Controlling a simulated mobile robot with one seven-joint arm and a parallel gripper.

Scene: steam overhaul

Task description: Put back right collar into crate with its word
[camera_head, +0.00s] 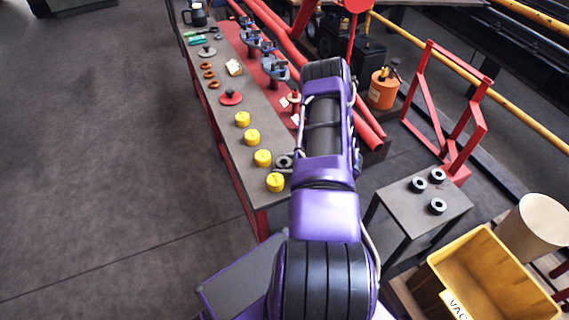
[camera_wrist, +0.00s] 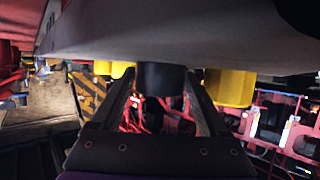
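Three black collars (camera_head: 417,184), (camera_head: 437,175), (camera_head: 437,206) lie on a small grey stand at the right in the head view. A dark grey ring-shaped collar (camera_head: 284,162) sits on the bench beside my arm. A yellow crate (camera_head: 460,262) stands low at the right; its label (camera_head: 456,305) shows "VAC" and is cut off. In the wrist view, the two fingers of my gripper (camera_wrist: 161,80) lie either side of a dark round collar (camera_wrist: 162,78) under the upside-down bench edge. I cannot tell whether they touch it. My arm hides the gripper in the head view.
Several yellow cylinders (camera_head: 262,158) line the bench (camera_head: 228,125), close beside the collar; one shows in the wrist view (camera_wrist: 230,88). Red pipes (camera_head: 370,118) run behind the bench. A beige cylinder (camera_head: 535,228) stands beside the crate. The floor at left (camera_head: 100,150) is clear.

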